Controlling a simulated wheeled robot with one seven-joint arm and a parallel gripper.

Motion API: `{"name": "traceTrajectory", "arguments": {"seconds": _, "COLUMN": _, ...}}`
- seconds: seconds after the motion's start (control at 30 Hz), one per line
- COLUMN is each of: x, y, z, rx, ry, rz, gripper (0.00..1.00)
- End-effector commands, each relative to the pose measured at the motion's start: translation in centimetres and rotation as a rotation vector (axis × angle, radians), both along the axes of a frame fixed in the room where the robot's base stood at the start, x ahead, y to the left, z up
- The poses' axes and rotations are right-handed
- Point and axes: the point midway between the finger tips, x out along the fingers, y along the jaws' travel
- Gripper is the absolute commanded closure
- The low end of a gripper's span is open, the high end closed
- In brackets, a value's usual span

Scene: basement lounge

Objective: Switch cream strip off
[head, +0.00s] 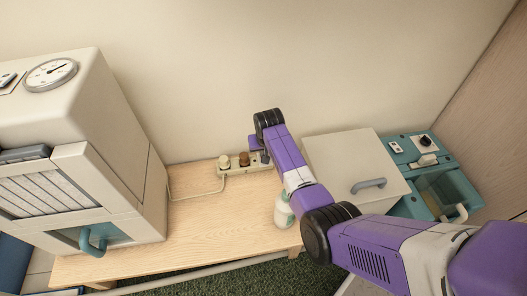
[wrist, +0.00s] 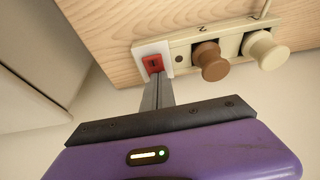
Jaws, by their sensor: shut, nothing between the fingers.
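The cream power strip (wrist: 229,45) lies on the wooden table, with a red rocker switch (wrist: 153,63) in a white surround at its left end in the wrist view. A brown plug (wrist: 210,62) and a cream plug (wrist: 265,50) sit in its sockets. In the head view the strip (head: 233,170) is by the wall, partly hidden by my arm. My gripper (wrist: 158,77) is shut and empty, its fingertips at the lower edge of the red switch. I cannot tell whether they touch it. The switch's position is not clear.
A large cream cabinet (head: 153,190) with a gauge stands at left. A white box with a grey handle (head: 345,165) and a teal appliance (head: 410,143) stand at right. A pale green-white bottle (head: 283,212) is near my arm. The table's left front (head: 200,235) is clear.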

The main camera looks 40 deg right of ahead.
Motion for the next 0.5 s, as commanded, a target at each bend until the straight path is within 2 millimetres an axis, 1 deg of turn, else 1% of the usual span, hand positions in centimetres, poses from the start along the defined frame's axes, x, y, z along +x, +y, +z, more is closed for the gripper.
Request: {"name": "traceTrajectory", "arguments": {"seconds": 0.5, "x": -1.5, "y": 0.9, "z": 0.0, "rx": 0.003, "ry": 0.007, "rz": 0.001, "gripper": 1.0}}
